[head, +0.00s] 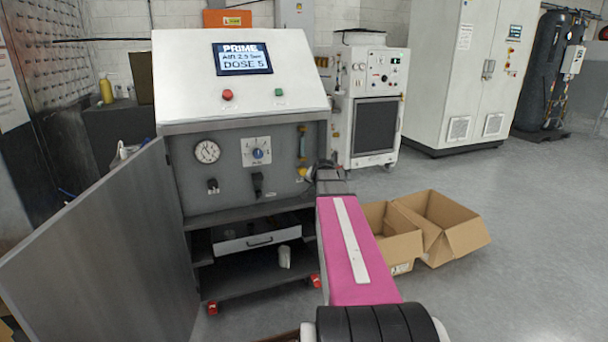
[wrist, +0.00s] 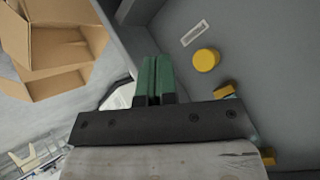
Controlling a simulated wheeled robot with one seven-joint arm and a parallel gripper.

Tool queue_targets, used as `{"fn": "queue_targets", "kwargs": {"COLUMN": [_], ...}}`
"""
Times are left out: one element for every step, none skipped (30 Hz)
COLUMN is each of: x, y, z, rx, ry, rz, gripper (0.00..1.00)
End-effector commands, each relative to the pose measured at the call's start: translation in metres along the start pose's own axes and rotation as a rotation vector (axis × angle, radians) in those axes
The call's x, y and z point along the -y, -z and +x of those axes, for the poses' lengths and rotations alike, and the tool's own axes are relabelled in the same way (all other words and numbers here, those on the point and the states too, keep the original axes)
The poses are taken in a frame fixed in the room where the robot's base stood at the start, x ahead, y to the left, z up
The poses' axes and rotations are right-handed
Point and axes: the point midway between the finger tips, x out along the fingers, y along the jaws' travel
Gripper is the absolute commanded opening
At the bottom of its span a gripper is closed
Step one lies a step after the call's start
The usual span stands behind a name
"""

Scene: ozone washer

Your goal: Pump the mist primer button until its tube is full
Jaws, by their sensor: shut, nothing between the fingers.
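The mist primer button is a round yellow knob (wrist: 206,60) on the grey panel in the wrist view, beside a small white label. In the head view it shows as a small yellow spot (head: 302,172) low on the panel's right side. A narrow upright tube (head: 302,141) with yellowish ends is above it; its fill level is too small to tell. My gripper (wrist: 153,75) is shut and empty, its green fingers together, left of the button and apart from it in the wrist view. In the head view my gripper (head: 325,168) is near the panel's right edge.
The console screen (head: 242,58) reads PRIME and DOSE 5. A gauge (head: 207,151), a dial (head: 257,152) and black switches share the panel. An open cabinet door (head: 110,250) stands left. Open cardboard boxes (head: 440,225) lie right on the floor. Yellow fittings (wrist: 226,90) are close to my gripper.

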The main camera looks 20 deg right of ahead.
Motion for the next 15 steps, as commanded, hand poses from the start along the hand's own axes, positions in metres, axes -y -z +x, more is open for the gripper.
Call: {"fn": "queue_targets", "kwargs": {"x": [0.001, 0.002, 0.004, 0.005, 0.006, 0.008, 0.009, 0.011, 0.013, 0.015, 0.017, 0.020, 0.022, 0.024, 0.026], "y": [0.002, 0.003, 0.004, 0.005, 0.006, 0.008, 0.010, 0.012, 0.014, 0.016, 0.018, 0.021, 0.023, 0.025, 0.028], "z": [0.002, 0.003, 0.005, 0.007, 0.009, 0.011, 0.014, 0.016, 0.019, 0.022, 0.025, 0.028, 0.031, 0.034, 0.037], "rx": [0.000, 0.000, 0.000, 0.000, 0.000, 0.000, 0.001, 0.001, 0.000, 0.000, 0.000, 0.000, 0.000, 0.000, 0.000], "ry": [0.000, 0.000, 0.000, 0.000, 0.000, 0.000, 0.000, 0.001, 0.001, 0.001, 0.000, 0.000, 0.000, 0.000, 0.000], "rz": [0.000, 0.000, -0.001, -0.001, -0.001, -0.001, -0.001, -0.001, -0.001, -0.001, -0.001, -0.001, -0.001, -0.001, -0.001], "gripper": [0.00, 0.00, 0.00, 0.00, 0.00, 0.00, 0.00, 0.00, 0.00, 0.00, 0.00, 0.00, 0.00, 0.00, 0.00]}}
